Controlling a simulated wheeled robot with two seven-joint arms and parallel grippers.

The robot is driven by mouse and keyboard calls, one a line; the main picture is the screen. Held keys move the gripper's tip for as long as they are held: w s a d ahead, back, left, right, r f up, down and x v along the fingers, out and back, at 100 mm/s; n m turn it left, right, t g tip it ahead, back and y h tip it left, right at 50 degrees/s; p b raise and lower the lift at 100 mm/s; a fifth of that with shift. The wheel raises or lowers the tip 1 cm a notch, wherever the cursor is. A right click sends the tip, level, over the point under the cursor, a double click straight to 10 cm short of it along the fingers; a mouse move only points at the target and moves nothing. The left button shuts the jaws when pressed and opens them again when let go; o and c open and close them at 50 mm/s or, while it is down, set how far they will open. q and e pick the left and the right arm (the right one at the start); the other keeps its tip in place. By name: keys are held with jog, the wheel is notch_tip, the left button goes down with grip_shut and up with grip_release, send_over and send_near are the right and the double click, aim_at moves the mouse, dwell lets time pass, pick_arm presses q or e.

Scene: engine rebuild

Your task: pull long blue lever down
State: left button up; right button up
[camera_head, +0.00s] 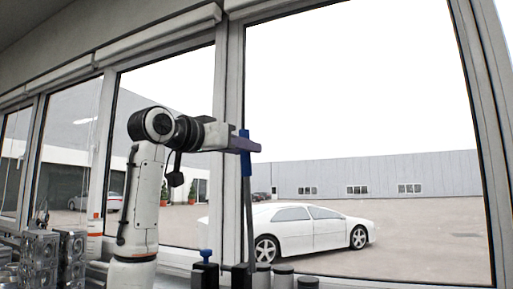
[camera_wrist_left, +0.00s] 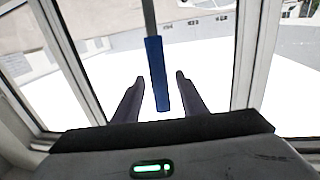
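The long blue lever stands upright in the head view, with a blue handle (camera_head: 246,168) at the top of a thin dark shaft (camera_head: 248,215). My left gripper (camera_head: 246,146) is at the height of the handle, its purple-grey fingers reaching to it from the left. In the left wrist view the blue handle (camera_wrist_left: 156,70) lies between the two fingers (camera_wrist_left: 159,78). Gaps show on both sides of it, so the gripper is open and not clamped on it. The lever's base is cut off by the lower picture edge. My right gripper is not in view.
A short lever with a blue top (camera_head: 206,254) stands just left of the long one. Grey cylindrical parts (camera_head: 283,272) stand to the right. Metal engine parts (camera_head: 52,256) are at the lower left. Large windows (camera_head: 360,90) are behind, with a white car (camera_head: 312,230) outside.

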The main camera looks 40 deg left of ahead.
pick_arm(q)
jog(key=w, duration=0.3)
jog(key=w+p, duration=0.1)
jog(key=w, duration=0.1)
jog(key=shift+w+a, duration=0.15)
jog(key=shift+a, duration=0.1)
grip_shut()
dwell(1.2)
